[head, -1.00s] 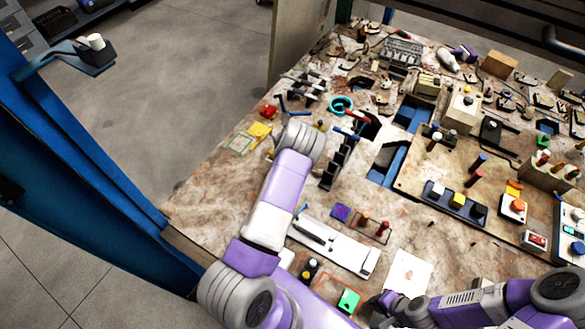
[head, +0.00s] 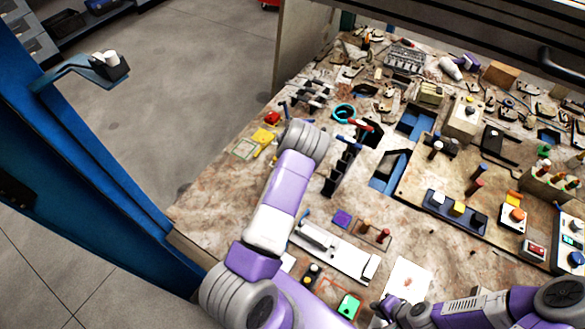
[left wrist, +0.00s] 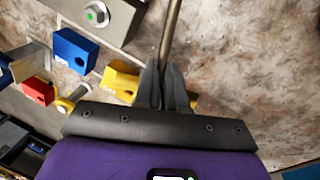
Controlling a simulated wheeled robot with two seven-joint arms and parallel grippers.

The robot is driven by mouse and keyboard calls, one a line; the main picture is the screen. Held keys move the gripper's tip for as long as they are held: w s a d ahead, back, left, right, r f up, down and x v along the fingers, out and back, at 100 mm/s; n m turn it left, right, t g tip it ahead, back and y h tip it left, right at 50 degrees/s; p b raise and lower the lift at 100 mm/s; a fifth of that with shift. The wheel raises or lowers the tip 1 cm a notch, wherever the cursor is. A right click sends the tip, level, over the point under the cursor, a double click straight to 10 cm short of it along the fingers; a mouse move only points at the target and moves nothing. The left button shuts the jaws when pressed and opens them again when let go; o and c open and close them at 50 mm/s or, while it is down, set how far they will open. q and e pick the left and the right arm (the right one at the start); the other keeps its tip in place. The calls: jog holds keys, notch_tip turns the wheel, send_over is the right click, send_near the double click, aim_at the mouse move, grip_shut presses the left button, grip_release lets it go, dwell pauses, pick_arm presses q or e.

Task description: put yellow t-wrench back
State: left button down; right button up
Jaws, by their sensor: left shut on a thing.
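In the left wrist view my left gripper (left wrist: 166,88) is shut on a thin metal rod (left wrist: 171,28), which looks like the wrench's shaft. A small bit of yellow shows just right of the fingers; I cannot tell if it is the handle.
A yellow block (left wrist: 121,80), a blue block (left wrist: 75,50) and a red block (left wrist: 39,91) lie left of my left fingers. A teal ring (head: 344,112) lies beyond the rack. A white tray (head: 345,255) and a button panel (head: 455,209) sit nearer and right. The bench is cluttered.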

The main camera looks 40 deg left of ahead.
pick_arm(q)
notch_tip(320, 180, up, 9)
jog(key=p, duration=0.1)
jog(key=shift+f, duration=0.15)
dwell(0.3)
